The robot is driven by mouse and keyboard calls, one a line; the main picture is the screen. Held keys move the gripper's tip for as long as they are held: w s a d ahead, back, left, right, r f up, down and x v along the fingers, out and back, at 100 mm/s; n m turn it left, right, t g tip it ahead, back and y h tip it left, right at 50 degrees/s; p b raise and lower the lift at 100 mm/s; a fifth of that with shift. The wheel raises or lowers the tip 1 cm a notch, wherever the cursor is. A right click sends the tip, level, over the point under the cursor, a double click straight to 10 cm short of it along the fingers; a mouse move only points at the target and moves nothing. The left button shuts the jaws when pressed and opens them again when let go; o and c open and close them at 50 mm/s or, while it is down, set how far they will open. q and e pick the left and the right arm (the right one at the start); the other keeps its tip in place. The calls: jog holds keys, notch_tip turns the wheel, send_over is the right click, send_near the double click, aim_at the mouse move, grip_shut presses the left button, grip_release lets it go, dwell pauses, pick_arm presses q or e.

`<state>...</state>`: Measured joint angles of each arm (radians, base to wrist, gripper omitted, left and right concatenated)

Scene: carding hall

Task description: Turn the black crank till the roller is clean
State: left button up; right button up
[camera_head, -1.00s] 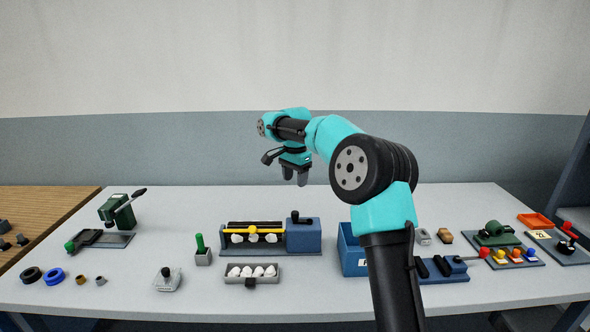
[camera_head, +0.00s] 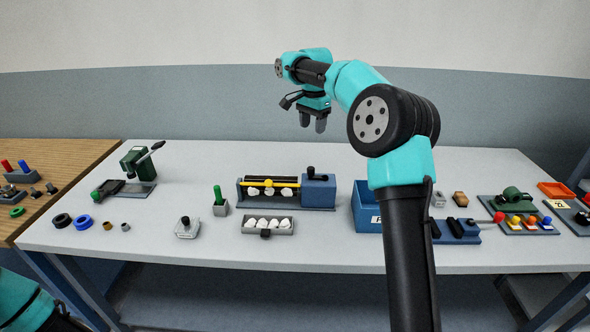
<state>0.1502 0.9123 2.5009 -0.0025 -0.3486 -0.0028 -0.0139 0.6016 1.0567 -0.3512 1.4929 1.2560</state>
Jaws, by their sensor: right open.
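The carding machine holds a dark roller (camera_head: 284,179) with a yellow bar across it and several white fluffy tufts (camera_head: 268,191) along its front. At its right end is a blue box (camera_head: 319,192) with the black crank (camera_head: 311,170) on top. A grey tray (camera_head: 265,233) with several white tufts sits just in front. My right gripper (camera_head: 313,123) is open and empty, fingers pointing down, in the air above the crank and apart from it. Part of my left arm shows at the bottom left; its gripper is out of view.
A green-handled tool (camera_head: 219,198) stands left of the machine. A blue bin (camera_head: 367,210) stands to its right, partly behind my right arm. A green lever press (camera_head: 138,165) and loose rings (camera_head: 83,222) are at the left.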

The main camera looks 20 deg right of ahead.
aim_at(311, 168)
jog(key=n, duration=3.5)
notch_tip(311, 168, down, 17)
jog(key=shift+f, duration=0.2)
